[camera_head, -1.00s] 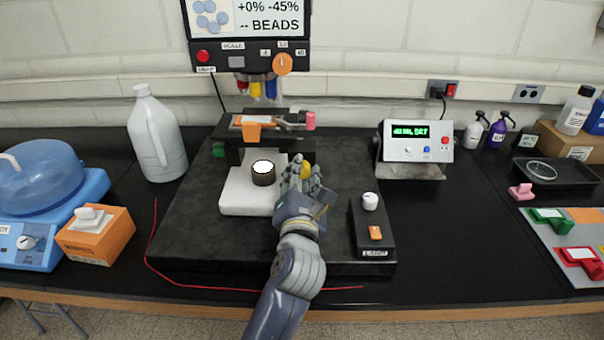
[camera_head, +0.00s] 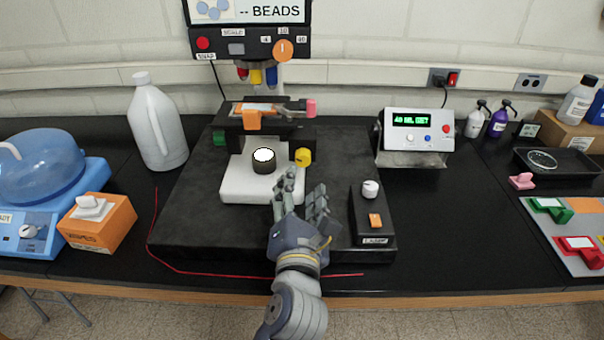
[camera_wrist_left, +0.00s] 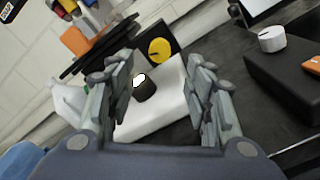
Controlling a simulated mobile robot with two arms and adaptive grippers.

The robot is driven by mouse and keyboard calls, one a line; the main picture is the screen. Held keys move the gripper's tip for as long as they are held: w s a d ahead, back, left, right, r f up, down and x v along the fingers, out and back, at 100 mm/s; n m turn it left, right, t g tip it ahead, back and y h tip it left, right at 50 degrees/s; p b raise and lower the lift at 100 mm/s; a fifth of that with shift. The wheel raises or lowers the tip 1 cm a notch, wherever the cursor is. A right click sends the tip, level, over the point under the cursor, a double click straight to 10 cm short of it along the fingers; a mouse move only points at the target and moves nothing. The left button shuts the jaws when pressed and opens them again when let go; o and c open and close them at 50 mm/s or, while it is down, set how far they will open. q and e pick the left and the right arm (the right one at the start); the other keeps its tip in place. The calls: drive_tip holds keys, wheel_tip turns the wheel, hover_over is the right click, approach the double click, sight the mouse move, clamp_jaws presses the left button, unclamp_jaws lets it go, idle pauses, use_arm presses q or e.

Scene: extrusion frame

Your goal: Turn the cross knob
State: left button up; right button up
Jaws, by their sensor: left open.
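A round yellow knob (camera_head: 303,157) sits at the front right of the microscope stage, beside the black cylinder (camera_head: 264,161) with a white top. It also shows in the left wrist view (camera_wrist_left: 159,51), beyond my fingers. I cannot make out a cross shape on it; I take it as the task's knob. My left gripper (camera_head: 303,190) is open and empty, in front of the yellow knob and apart from it. In the left wrist view the left gripper (camera_wrist_left: 162,80) has its two fingers spread wide. My right gripper is not in view.
A white block (camera_head: 240,185) lies under the stage (camera_head: 285,132). A black control box (camera_head: 372,215) with a white knob and orange switch stands right of my gripper. A white jug (camera_head: 157,125) stands at left. A red wire (camera_head: 190,270) runs along the front.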

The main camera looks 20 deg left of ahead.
use_arm(q)
drive_tip(key=shift+v, duration=1.6)
